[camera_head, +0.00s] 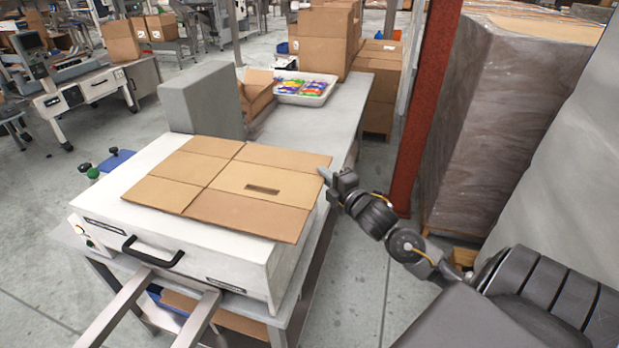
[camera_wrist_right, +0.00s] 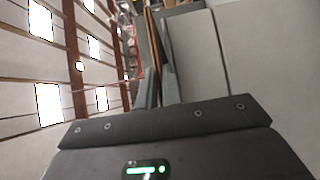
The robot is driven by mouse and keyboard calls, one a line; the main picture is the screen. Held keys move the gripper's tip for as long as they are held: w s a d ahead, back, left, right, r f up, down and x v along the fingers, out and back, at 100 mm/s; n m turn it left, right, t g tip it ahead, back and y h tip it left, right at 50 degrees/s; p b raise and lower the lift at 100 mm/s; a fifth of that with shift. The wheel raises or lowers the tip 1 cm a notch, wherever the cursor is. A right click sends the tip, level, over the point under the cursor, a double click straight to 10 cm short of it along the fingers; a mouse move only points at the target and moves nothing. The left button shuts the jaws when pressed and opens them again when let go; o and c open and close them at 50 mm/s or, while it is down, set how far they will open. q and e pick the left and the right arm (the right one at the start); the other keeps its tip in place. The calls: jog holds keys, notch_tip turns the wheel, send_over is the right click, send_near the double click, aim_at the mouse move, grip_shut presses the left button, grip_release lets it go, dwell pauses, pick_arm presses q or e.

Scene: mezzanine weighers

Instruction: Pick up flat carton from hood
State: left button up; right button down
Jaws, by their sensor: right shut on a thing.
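The flat carton (camera_head: 235,180) is a brown folded-flat sheet with a dark slot. It lies on the white hood (camera_head: 190,235) of a machine with a black handle. My right gripper (camera_head: 324,174) is at the carton's right corner, its fingers shut on that edge. In the right wrist view, the carton (camera_wrist_right: 154,45) shows as a thin brown strip running up from between the fingers (camera_wrist_right: 158,92). Most of the carton still appears to rest flat on the hood. My left gripper is not in view.
A grey table (camera_head: 315,120) behind the hood holds a white tray (camera_head: 303,90) of colourful packets and stacked boxes (camera_head: 323,42). A grey block (camera_head: 203,100) stands behind the carton. A red post (camera_head: 427,105) and a wrapped pallet (camera_head: 505,115) are close to my right arm.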

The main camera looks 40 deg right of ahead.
jog(key=s+a+r, duration=0.2)
jog(key=a+r, duration=1)
jog(key=a, duration=0.1)
jog(key=shift+a+r+p, duration=0.15)
jog(key=shift+a+p, duration=0.2)
jog(key=shift+a, duration=0.05)
